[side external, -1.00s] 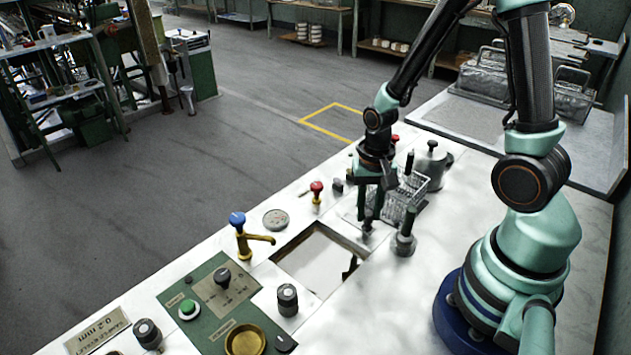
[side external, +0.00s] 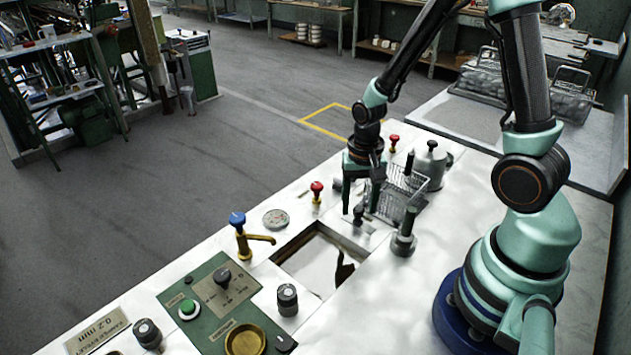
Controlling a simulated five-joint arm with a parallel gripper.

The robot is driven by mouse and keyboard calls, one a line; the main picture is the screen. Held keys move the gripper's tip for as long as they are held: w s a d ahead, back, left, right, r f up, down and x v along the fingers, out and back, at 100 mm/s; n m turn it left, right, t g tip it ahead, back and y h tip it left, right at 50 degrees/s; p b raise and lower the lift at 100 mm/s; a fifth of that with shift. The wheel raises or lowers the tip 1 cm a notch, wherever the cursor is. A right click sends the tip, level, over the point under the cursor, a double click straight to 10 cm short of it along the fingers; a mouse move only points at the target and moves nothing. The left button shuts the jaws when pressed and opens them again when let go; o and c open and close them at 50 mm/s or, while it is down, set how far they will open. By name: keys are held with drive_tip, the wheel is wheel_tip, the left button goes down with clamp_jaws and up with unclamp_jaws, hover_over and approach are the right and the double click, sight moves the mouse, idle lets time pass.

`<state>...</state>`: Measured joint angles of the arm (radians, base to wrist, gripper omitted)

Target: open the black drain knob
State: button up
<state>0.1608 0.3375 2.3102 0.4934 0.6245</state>
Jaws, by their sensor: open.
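A small black knob (side external: 358,212), which looks like the drain knob, stands on a small pale plate at the right end of the sunken basin (side external: 303,240). My gripper (side external: 361,208) points down over it. Its two green fingers are apart, one left and one right of the knob in the picture. Whether either finger touches the knob cannot be told. The basin holds a pale, shiny surface with a dark reflection.
A wire basket (side external: 408,188) and a metal canister (side external: 432,165) stand right of my gripper. A dark upright post (side external: 404,236) stands in front. A blue-topped brass tap (side external: 240,236) and a red knob (side external: 317,190) line the far edge.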

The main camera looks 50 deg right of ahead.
wheel_tip(320, 180, up, 12)
idle(0.5)
wheel_tip(320, 180, up, 10)
drive_tip(key=n+t, duration=0.6)
drive_tip(key=n, duration=0.3)
hover_over(358, 209)
drive_tip(key=s+a, duration=0.2)
drive_tip(key=a, duration=0.3)
drive_tip(key=shift+s+d, duration=0.15)
drive_tip(key=shift+d, duration=0.05)
